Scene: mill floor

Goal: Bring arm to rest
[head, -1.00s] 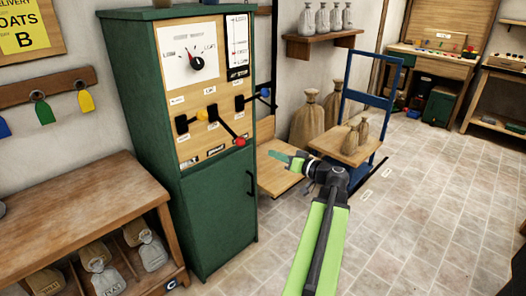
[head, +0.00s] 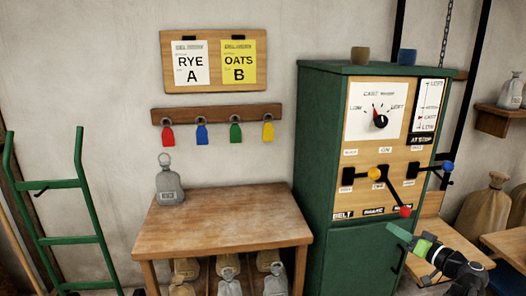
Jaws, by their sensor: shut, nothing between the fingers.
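My arm reaches in from the lower right corner of the head view. My gripper (head: 399,233) is at its end, with a pale green fingertip part pointing up and left. It is shut and holds nothing. In the picture it overlaps the lower front of the green control cabinet (head: 338,170), just below the red-knobbed lever (head: 405,212). I cannot tell whether it touches the cabinet. The lower part of my arm is out of the frame.
A wooden table (head: 222,215) with a grey weight (head: 170,185) on it stands left of the cabinet. A green hand truck (head: 63,240) leans at the far left. Coloured tags hang from a wall rack (head: 216,115). Sacks (head: 484,208) stand at the right.

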